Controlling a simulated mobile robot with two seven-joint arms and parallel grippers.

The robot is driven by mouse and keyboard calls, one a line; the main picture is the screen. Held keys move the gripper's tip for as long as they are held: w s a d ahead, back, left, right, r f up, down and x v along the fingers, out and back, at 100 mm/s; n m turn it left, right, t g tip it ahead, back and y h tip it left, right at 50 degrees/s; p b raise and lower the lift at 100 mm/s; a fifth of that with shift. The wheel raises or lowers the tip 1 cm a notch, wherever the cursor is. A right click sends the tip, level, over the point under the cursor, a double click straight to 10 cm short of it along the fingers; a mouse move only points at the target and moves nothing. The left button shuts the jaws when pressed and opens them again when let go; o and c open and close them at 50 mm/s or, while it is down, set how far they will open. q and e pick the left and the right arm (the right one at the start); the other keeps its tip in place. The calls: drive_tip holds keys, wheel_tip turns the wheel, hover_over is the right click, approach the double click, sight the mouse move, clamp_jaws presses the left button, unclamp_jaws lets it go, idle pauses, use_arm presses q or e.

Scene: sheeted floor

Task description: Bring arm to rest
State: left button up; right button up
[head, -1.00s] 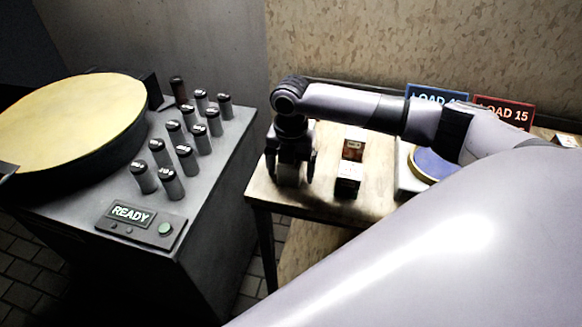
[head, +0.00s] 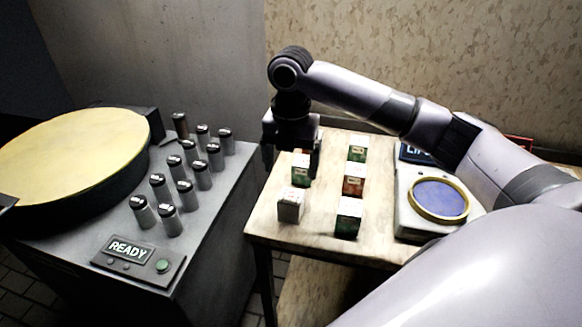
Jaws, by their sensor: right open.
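My right arm comes in from the right and reaches over the wooden table (head: 275,222). Its gripper (head: 291,168) points down above the table's left part, near the far edge. It is open, and nothing shows held in it.
A device with a round blue plate (head: 438,199) stands at right. At left, a grey console (head: 215,215) bears a yellow disc (head: 75,155) and several dark-capped cylinders.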

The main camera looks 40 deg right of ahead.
idle(0.3)
drive_tip(key=s+a+f+m+t+y, duration=0.2)
drive_tip(key=s+a+f+m, duration=0.6)
drive_tip(key=s+a+f, duration=0.45)
drive_tip(key=s+d+f+m+t+h, duration=0.1)
drive_tip(key=s+d+f+m, duration=0.15)
drive_tip(key=s+m, duration=0.45)
drive_tip(key=s+d+f+m+t+h, duration=0.1)
drive_tip(key=s+d+m, duration=0.3)
drive_tip(key=m, duration=0.5)
drive_tip(key=w+a+f+t+y, duration=0.1)
drive_tip(key=w+f+t, duration=0.1)
drive_tip(key=f+t, duration=0.1)
drive_tip(key=w+a+f+t+y, duration=0.1)
drive_tip(key=w+a+f+t, duration=0.1)
drive_tip(key=f, duration=0.4)
drive_tip(key=shift+w+a+f+t, duration=0.25)
drive_tip(key=shift+w+t, duration=0.25)
drive_tip(key=shift+t, duration=0.2)
